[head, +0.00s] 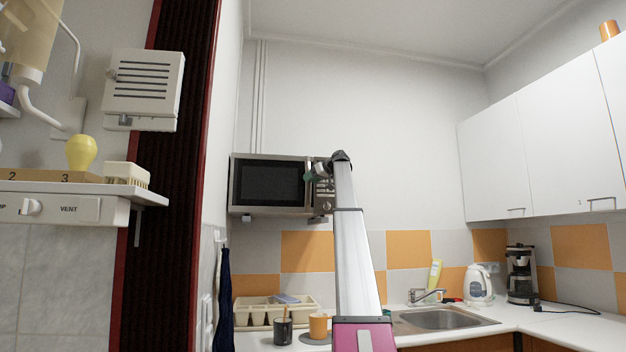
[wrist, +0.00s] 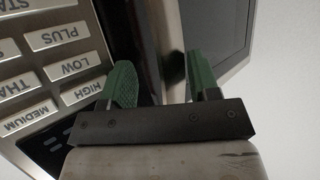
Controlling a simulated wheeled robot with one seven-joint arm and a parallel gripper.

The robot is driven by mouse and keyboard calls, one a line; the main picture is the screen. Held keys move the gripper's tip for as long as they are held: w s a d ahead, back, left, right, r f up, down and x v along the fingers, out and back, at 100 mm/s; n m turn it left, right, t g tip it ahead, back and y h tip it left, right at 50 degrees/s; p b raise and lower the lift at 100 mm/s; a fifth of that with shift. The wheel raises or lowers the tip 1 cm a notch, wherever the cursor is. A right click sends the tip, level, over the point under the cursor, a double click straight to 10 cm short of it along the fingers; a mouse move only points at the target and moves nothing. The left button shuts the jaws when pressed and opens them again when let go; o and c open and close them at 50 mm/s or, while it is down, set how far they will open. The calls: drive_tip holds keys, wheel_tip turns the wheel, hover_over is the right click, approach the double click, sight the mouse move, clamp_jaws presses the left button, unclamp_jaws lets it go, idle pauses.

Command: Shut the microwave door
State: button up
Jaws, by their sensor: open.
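The microwave (head: 268,185) hangs on the back wall, dark-windowed door at left and control panel at right. In the head view its door looks flush or nearly so with the front; I cannot tell whether a small gap remains. My gripper (head: 313,174) is at the right part of the microwave's front, near the door's handle edge. In the wrist view my gripper (wrist: 160,78) has its two green fingers apart, with a dark shiny upright strip of the door's edge or handle (wrist: 150,35) between them. Contact cannot be told. The button panel (wrist: 60,65) lies left of the fingers.
Below are a cream dish rack (head: 270,310), an orange mug (head: 318,325), a dark cup (head: 283,331) and a sink (head: 445,318). White cupboards (head: 535,135) hang at right. A shelf (head: 75,187) juts out at near left. The wall above the microwave is bare.

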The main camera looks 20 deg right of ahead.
drive_tip(key=shift+w+d+r, duration=0.1)
drive_tip(key=shift+w+d, duration=0.05)
drive_tip(key=shift+w, duration=0.35)
drive_tip(key=v, duration=1.1)
drive_tip(key=shift+s, duration=0.45)
drive_tip(key=shift+s, duration=0.1)
